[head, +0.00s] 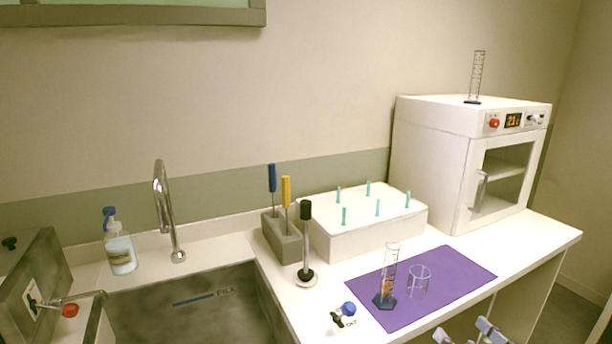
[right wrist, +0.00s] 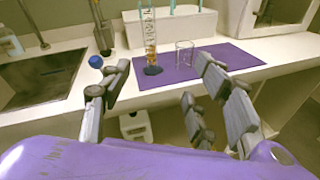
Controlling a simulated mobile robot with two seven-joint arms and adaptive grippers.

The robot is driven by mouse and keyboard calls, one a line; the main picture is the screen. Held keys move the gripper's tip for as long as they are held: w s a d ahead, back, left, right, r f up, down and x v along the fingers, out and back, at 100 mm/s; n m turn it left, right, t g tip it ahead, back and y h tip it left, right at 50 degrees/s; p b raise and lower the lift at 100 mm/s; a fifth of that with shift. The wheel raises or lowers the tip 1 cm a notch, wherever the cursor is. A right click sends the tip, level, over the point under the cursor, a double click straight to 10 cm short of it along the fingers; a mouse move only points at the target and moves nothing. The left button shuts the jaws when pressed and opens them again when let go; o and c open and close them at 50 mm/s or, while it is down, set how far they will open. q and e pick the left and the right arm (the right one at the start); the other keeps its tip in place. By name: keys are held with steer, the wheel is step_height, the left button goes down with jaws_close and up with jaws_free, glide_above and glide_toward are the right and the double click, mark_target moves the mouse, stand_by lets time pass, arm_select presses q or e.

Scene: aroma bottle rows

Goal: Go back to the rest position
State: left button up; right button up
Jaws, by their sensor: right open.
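My right gripper (head: 464,333) shows at the bottom edge of the head view, in front of the counter. In the right wrist view its fingers (right wrist: 162,72) are spread wide with nothing between them; it is open and empty. A clear graduated cylinder (head: 390,268) with a dark blue base stands upright on the purple mat (head: 450,277). A small clear beaker (head: 419,281) stands just right of it. Both also show beyond my fingertips in the right wrist view, the cylinder (right wrist: 150,45) and the beaker (right wrist: 184,54), apart from the gripper. My left gripper is not seen.
A white oven (head: 438,160) stands at the back right with another cylinder (head: 476,78) on top. A white peg block (head: 362,233), a grey tool holder (head: 282,238), a black-topped stand (head: 306,245) and a blue-knobbed valve (head: 345,313) occupy the counter. The sink (head: 190,305) is left.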

steer(key=s+f+m+g+h+p, duration=0.1)
steer(key=s+f+m+h, duration=0.2)
steer(key=f+m, duration=0.8)
steer(key=s+f+m+h+p, duration=0.2)
steer(key=s+f+m, duration=0.2)
steer(key=m, duration=1.2)
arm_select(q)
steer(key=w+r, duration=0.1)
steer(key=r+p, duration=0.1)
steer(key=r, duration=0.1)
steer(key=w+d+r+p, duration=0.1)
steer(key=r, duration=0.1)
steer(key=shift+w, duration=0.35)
arm_select(e)
steer(key=s+a+f+m+g+y, duration=0.1)
steer(key=s+a+f+m+g, duration=0.2)
steer(key=s+a+f, duration=0.2)
steer(key=s+a+f+m+g+y, duration=0.2)
steer(key=s+a+f+m+g, duration=0.1)
steer(key=s+f, duration=0.8)
steer(key=shift+s+a+m+g, duration=0.45)
steer(key=shift+s+a, duration=0.4)
steer(key=shift+s, duration=0.25)
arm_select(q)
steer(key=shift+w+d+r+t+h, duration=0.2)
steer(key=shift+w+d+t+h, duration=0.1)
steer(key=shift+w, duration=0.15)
